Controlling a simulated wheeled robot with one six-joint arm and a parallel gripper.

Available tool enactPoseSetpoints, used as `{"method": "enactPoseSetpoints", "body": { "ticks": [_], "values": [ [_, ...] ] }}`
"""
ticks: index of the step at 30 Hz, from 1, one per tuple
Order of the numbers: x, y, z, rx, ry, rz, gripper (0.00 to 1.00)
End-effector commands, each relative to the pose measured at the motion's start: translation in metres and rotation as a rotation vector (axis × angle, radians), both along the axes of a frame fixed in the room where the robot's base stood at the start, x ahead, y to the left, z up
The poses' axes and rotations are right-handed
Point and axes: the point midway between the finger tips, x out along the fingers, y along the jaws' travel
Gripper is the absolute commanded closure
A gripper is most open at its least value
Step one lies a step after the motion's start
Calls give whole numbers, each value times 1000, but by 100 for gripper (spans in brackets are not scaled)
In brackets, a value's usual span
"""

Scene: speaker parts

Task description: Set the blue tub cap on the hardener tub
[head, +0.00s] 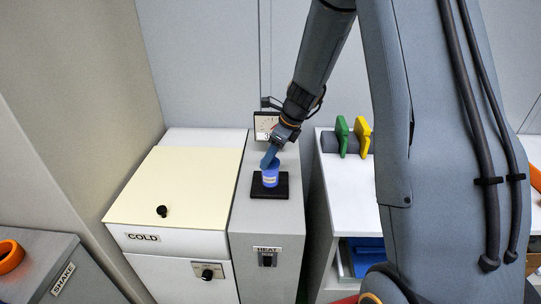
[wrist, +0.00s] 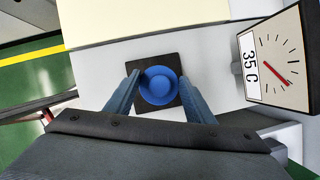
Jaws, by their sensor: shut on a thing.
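The hardener tub (head: 270,181), blue with a pale label band, stands upright on a black square pad on the HEAT unit. The blue tub cap (wrist: 159,86) shows in the wrist view as a round blue disc between my two fingers, over the middle of the pad. My gripper (head: 270,161) points down at the top of the tub and is shut on the cap; it also shows in the wrist view (wrist: 160,88). The cap is at the tub's mouth, but I cannot tell whether it is fully seated. The cap hides the tub in the wrist view.
The black pad (head: 281,191) lies on the HEAT unit (head: 262,225). A dial (wrist: 277,65) reading 35 C stands behind it. The COLD box (head: 180,180) is on the left. A white bench (head: 350,183) with green and yellow clamps (head: 342,135) is on the right.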

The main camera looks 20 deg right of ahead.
Motion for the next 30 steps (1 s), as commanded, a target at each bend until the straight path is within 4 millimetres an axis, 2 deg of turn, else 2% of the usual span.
{"method": "enactPoseSetpoints", "body": {
  "ticks": [1,4,5,16,30],
  "values": [
    [0,0,-1,0,0,0,48],
    [0,0,0,0,0,0,31],
    [0,0,0,0,0,0,29],
    [-1,-2,6,-1,-2,0,29],
    [-16,-22,65,-1,-2,0,29]
  ]
}}
